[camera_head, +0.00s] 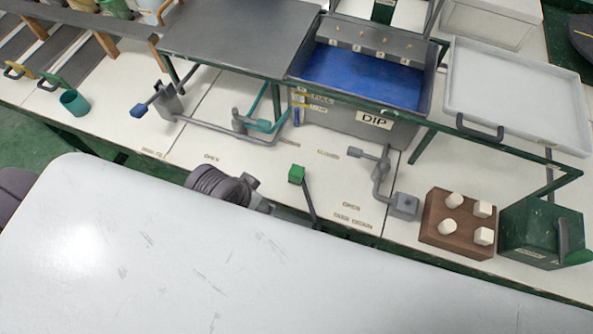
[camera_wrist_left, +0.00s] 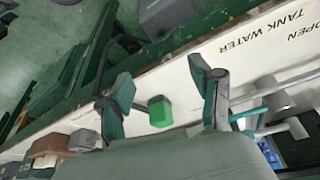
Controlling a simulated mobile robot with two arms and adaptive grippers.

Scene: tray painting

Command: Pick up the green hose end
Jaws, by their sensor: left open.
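The green hose end (camera_head: 297,174), a small bright green block-like piece on a thin dark stem, stands over the white bench in the head view, right of a dark ribbed coil (camera_head: 217,187). It also shows in the left wrist view (camera_wrist_left: 160,111), near the middle. My left gripper (camera_wrist_left: 160,76) is open there, with its two teal fingers apart. The hose end appears in the gap between the fingers, beyond the palm, and I see no grip on it. How far it is from the fingers is unclear. My right gripper is not in view.
A scratched white surface (camera_head: 250,270) fills the foreground. Behind the hose end stand valve levers (camera_head: 381,175) and a blue-filled dip tank (camera_head: 365,78). A brown block with white pegs (camera_head: 433,235) and a green cranked box (camera_head: 530,228) are at right.

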